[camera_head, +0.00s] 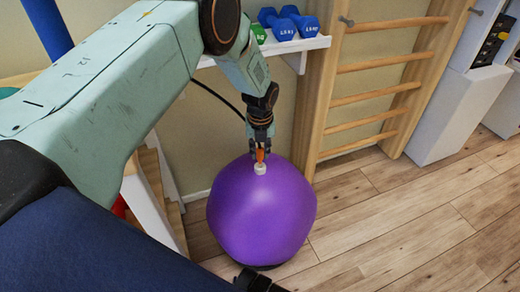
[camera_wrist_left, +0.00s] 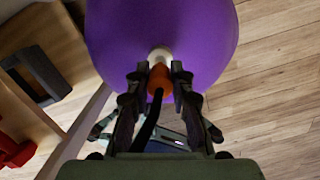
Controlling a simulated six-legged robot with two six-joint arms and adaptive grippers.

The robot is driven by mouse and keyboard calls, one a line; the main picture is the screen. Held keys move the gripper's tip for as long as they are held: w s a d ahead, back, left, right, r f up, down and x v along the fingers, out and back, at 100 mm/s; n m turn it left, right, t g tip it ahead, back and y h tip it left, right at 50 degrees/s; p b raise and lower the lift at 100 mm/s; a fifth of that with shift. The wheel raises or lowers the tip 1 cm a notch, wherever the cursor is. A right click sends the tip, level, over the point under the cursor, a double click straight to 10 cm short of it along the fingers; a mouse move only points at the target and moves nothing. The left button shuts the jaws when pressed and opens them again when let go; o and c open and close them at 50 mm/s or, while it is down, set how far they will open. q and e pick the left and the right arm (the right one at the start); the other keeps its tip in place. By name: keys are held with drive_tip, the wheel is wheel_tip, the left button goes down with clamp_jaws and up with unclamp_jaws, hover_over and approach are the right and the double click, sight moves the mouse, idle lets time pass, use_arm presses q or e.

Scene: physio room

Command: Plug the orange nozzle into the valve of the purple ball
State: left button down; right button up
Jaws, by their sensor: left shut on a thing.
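The purple ball (camera_head: 262,212) rests on the wooden floor, and its upper part fills the top of the left wrist view (camera_wrist_left: 200,25). Its white valve (camera_head: 260,169) is on top, also in the left wrist view (camera_wrist_left: 160,54). My left gripper (camera_head: 260,148) is right above the valve, shut on the orange nozzle (camera_wrist_left: 158,78). The nozzle (camera_head: 260,155) points at the valve and its tip meets or nearly meets it; I cannot tell how deep it sits. A black hose (camera_wrist_left: 150,122) trails from the nozzle. My right gripper is not clearly seen.
A shelf (camera_head: 285,47) with blue dumbbells (camera_head: 299,20) and a green one (camera_head: 258,33) stands behind the arm. Wooden wall bars (camera_head: 375,98) and a white machine (camera_head: 455,110) stand to the right. The floor (camera_head: 410,215) right of the ball is clear.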

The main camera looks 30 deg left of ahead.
use_arm(q)
drive_tip(key=shift+f+b, duration=0.95)
drive_tip(key=shift+f, duration=0.55)
idle(1.3)
drive_tip(key=c, duration=1.1)
unclamp_jaws()
drive_tip(key=shift+o, duration=0.3)
drive_tip(key=shift+r+p, duration=2.9)
drive_tip(key=shift+r, duration=0.65)
